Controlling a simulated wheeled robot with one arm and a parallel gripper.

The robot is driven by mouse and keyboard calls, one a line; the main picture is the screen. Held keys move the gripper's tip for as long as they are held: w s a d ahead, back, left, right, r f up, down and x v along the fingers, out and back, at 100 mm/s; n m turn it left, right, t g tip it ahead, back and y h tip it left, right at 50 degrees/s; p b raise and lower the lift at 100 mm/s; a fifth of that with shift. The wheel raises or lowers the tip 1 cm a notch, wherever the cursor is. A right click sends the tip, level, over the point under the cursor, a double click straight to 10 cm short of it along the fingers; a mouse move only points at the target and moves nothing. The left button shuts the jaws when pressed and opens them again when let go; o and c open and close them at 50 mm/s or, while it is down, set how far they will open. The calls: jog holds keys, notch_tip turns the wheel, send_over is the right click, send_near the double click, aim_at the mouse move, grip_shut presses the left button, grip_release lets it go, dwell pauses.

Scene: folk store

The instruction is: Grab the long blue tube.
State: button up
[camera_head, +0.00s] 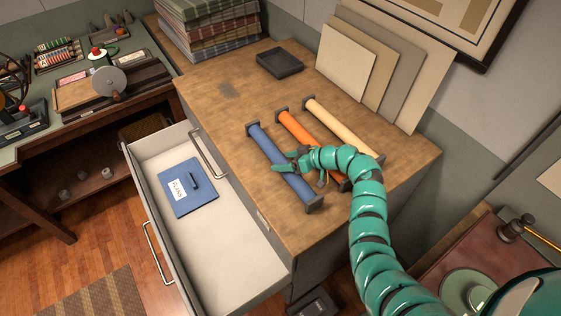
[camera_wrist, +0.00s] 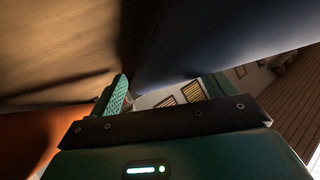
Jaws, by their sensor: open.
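The long blue tube (camera_head: 267,146) lies on the wooden cabinet top (camera_head: 230,97), with dark square caps at its ends. My gripper (camera_head: 291,165) is open at the tube, over its lower half. In the wrist view the blue tube (camera_wrist: 220,35) fills the upper right, very close. One green ridged finger (camera_wrist: 118,95) shows beside the tube, near the wood surface. The other finger is not clearly seen. I cannot tell whether the fingers touch the tube. An orange tube (camera_head: 297,130) and a cream tube (camera_head: 335,123) lie alongside to the right; the orange one (camera_wrist: 30,140) also shows in the wrist view.
Below the tubes a drawer (camera_head: 235,235) stands open with a blue folder (camera_head: 188,189) inside. A black tray (camera_head: 280,63) and stacked plaid cloth (camera_head: 210,28) are at the back. Boards (camera_head: 347,60) lean on the wall. The cabinet top left of the blue tube is clear.

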jog(key=c, duration=1.6)
jog(key=shift+c, duration=0.2)
